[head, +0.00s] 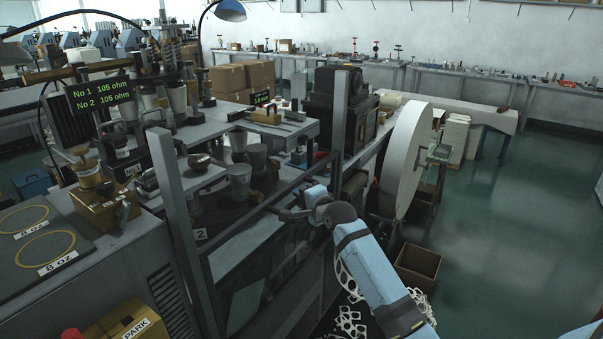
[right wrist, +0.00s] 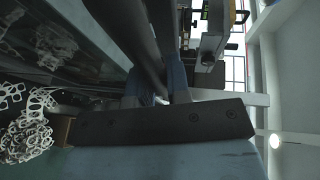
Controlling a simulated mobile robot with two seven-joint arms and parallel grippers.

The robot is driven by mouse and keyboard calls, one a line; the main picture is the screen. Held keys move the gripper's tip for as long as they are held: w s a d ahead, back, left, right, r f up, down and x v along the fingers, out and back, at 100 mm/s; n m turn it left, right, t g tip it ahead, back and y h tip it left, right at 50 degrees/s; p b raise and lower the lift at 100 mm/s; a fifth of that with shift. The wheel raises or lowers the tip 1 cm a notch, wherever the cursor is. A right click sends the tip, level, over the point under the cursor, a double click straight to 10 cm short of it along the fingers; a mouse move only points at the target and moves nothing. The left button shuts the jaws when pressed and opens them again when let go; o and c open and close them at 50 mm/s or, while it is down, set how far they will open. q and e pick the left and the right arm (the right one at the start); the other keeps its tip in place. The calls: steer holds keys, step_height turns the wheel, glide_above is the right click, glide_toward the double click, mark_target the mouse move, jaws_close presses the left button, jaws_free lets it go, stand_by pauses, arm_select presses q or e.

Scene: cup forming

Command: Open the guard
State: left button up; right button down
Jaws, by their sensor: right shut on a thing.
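The guard (head: 262,262) is a clear panel in a grey frame on the front of the cup-forming machine, between two grey posts. A dark bar (head: 255,206) runs along its top edge. My right gripper (head: 284,213) is at this bar in the head view, shut on it. In the right wrist view the fingers (right wrist: 157,98) close around a dark bar (right wrist: 140,45), though their tips are partly hidden. Metal cups (head: 238,180) stand on the turret behind the guard. My left gripper is in neither view.
A large white paper roll (head: 405,160) stands right of the machine. A brown box (head: 417,266) and white paper scrap (head: 352,315) lie on the floor below my right arm. A PARK box (head: 122,325) is at lower left. The floor at right is clear.

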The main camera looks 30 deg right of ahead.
step_height(320, 180, down, 6)
steer(key=shift+r+b, duration=0.1)
steer(key=shift+b, duration=0.3)
steer(key=c, duration=1.1)
jaws_free()
steer(key=s+r, duration=0.2)
steer(key=s, duration=1.1)
steer(key=shift+s+r, duration=0.25)
steer(key=shift+r, duration=0.05)
steer(key=shift+a, duration=0.1)
